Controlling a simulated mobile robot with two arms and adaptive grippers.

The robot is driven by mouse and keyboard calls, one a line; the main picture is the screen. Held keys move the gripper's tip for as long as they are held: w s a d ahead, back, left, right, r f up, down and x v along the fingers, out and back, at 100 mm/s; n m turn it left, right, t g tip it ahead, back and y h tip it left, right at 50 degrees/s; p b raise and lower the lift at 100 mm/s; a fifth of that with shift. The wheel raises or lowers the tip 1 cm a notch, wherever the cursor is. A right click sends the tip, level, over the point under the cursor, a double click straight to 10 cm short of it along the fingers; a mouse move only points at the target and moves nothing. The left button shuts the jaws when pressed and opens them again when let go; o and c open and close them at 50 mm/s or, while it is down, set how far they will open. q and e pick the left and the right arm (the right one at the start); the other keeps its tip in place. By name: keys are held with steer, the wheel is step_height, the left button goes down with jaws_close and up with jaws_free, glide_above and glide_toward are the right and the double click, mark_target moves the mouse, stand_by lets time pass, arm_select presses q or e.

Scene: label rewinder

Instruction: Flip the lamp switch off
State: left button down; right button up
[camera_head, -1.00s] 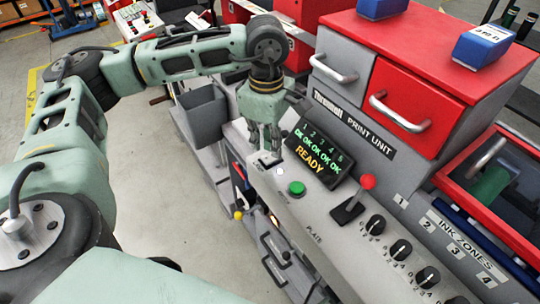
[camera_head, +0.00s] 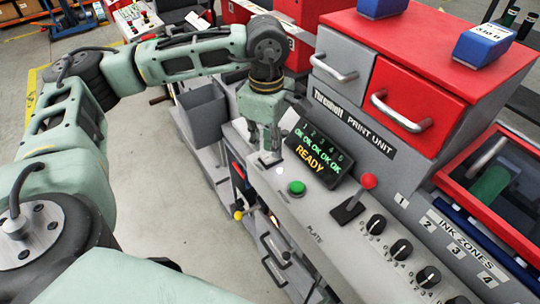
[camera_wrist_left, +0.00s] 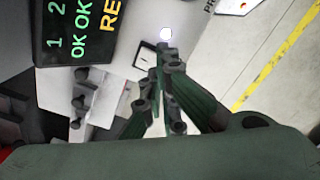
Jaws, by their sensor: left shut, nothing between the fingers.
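The lamp switch (camera_head: 268,163) is a small framed rocker on the grey console, just below my left gripper. It also shows in the left wrist view (camera_wrist_left: 145,58), partly covered by the fingers. A small round white light (camera_wrist_left: 166,34) beside it glows. My left gripper (camera_head: 271,149) points down with its fingers shut and empty, its tips at or just over the switch. I cannot tell whether they touch it. The rocker's tilt is too small to read. My right gripper is not in view.
A green button (camera_head: 297,187), a display reading READY (camera_head: 318,150) and a red-knobbed lever (camera_head: 368,182) stand close by on the console. Black dials (camera_head: 401,250) sit farther right. A grey bin (camera_head: 203,115) is left of the gripper. Open floor lies left of the console.

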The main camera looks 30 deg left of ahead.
mark_target(267, 158)
arm_select(q)
steer(key=shift+f+b, duration=1.25)
steer(key=shift+f, duration=0.1)
stand_by(0.4)
steer(key=shift+r, duration=0.1)
steer(key=shift+r+p, duration=0.6)
steer(key=shift+r, duration=0.25)
steer(key=shift+r+p, duration=1.25)
steer(key=shift+r, duration=1.35)
